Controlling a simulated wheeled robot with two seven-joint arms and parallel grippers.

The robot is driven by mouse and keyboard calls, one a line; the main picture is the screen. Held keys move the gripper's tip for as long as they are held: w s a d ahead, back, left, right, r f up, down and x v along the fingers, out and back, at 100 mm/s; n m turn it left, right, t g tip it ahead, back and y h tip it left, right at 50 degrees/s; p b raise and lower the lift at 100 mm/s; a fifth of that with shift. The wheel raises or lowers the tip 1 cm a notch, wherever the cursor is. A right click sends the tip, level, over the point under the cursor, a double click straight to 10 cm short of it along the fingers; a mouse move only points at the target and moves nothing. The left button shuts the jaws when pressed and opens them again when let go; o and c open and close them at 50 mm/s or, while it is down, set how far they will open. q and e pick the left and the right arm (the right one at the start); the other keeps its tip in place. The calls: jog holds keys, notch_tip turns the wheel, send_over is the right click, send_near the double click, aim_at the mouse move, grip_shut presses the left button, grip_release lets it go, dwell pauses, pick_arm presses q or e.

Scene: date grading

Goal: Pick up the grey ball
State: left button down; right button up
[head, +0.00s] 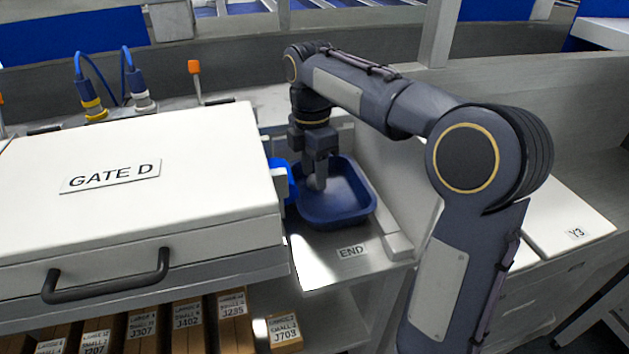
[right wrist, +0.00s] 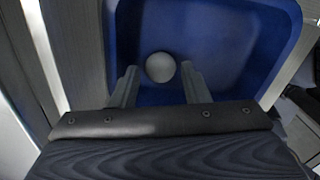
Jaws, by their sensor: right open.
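The grey ball (right wrist: 160,67) lies in the blue tray (right wrist: 235,45) in the right wrist view, close to the fingertips. My right gripper (right wrist: 160,78) is open, with its two fingers on either side of the ball's near part. In the head view my right gripper (head: 318,185) points down into the blue tray (head: 350,212), at its left side. The ball cannot be made out there, hidden by the gripper. Whether the fingers touch the ball cannot be told. My left gripper does not show.
A white housing marked GATE D (head: 130,190) with a black handle stands left of the tray. A label END (head: 352,251) is on the shelf in front. Several labelled boxes (head: 187,325) sit below. A raised edge (head: 397,245) runs to the tray's right.

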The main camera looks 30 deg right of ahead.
jog(key=shift+s+f, duration=0.1)
jog(key=shift+f, duration=0.55)
jog(key=c, duration=0.8)
